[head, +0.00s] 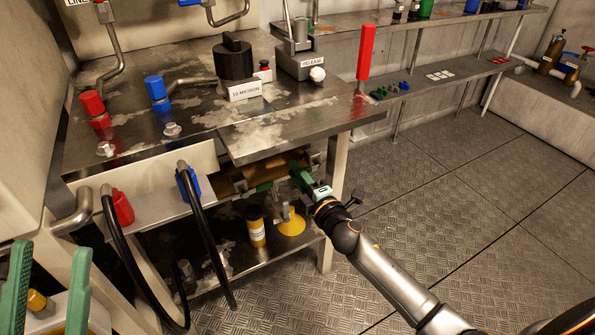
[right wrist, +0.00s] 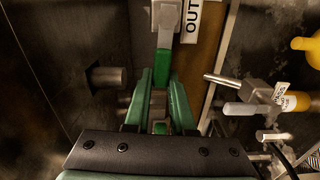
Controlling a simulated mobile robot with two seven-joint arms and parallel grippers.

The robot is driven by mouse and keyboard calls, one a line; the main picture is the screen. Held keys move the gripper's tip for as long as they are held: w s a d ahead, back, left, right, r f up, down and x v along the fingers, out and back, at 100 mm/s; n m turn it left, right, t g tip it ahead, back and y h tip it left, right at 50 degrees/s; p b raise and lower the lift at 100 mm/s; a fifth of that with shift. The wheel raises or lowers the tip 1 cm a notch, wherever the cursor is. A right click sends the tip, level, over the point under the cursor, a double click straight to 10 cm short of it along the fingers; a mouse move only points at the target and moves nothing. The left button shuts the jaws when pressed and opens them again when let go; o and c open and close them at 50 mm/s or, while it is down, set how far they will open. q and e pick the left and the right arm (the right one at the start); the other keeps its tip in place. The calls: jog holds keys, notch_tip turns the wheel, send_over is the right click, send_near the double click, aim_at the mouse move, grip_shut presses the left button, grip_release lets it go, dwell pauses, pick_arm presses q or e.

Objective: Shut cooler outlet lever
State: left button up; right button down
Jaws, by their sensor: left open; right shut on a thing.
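The cooler outlet lever (right wrist: 163,65) is a grey metal bar with a green grip, upright in the right wrist view beside a white label reading "OUT" (right wrist: 191,20). My right gripper (right wrist: 161,100) has its green fingers on both sides of the green grip and is shut on it. In the head view my right gripper (head: 302,177) reaches under the bench's front edge, beside a brass-coloured cylinder (head: 236,181); the lever is hard to make out there. My left gripper (head: 47,290) is open and empty at the lower left.
The metal bench top (head: 285,137) overhangs my right gripper. Black hoses (head: 207,235) hang in front at left. In the right wrist view, a metal pipe stub (right wrist: 106,77) sits left of the fingers. Floor at right is clear.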

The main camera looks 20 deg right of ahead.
jog(key=shift+f+n, duration=0.2)
jog(key=shift+n, duration=0.1)
jog(key=c, duration=0.8)
grip_release()
jog(key=shift+o, duration=0.2)
jog(key=s+d+p, duration=0.1)
jog(key=s, duration=1.1)
jog(key=shift+s, duration=0.25)
